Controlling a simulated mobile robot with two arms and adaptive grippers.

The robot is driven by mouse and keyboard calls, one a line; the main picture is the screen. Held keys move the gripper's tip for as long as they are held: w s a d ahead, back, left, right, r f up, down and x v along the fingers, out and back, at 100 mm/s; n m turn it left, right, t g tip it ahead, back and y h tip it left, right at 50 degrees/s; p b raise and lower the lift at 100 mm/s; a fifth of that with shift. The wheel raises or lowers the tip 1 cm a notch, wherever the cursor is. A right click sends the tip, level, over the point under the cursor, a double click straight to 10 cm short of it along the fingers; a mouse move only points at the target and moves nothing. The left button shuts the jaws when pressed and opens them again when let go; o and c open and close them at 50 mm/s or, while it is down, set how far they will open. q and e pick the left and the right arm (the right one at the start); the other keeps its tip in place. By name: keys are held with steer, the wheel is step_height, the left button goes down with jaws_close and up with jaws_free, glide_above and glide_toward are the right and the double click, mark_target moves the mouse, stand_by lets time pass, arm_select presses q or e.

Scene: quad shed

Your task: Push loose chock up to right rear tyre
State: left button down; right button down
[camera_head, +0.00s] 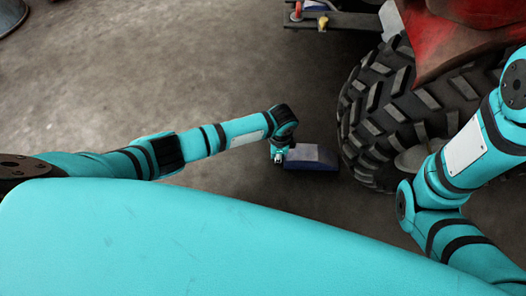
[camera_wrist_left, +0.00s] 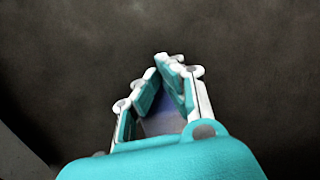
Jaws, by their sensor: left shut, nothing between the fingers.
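The loose chock (camera_head: 312,156), a small blue-purple block, lies on the floor just left of the big black knobbly tyre (camera_head: 385,110). Its right end is close to the tyre's tread; I cannot tell whether they touch. My left gripper (camera_head: 278,156) is low at the chock's left end, pointing down, and hides part of that end. In the left wrist view the fingers (camera_wrist_left: 168,62) meet at their tips with nothing held. A bluish patch shows through the gap between them. My right arm shows at the right, but its gripper is out of view.
The red quad body (camera_head: 470,40) overhangs the tyre at the upper right. A dark metal bar with small fittings (camera_head: 325,18) sticks out at the top. The grey concrete floor (camera_head: 180,80) left of the chock is clear. A round grey object (camera_head: 10,15) stands at the top left corner.

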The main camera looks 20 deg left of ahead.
mark_target(307, 157)
arm_select(q)
steer(key=d, duration=0.2)
steer(key=w+d+b, duration=0.1)
steer(key=d, duration=0.2)
steer(key=w+d, duration=0.1)
steer(key=d, duration=0.2)
steer(key=shift+w+d+f, duration=0.1)
steer(key=shift+w, duration=0.05)
steer(key=shift+w+d+b, duration=0.1)
steer(key=shift+d+b, duration=0.25)
steer(key=shift+d, duration=0.15)
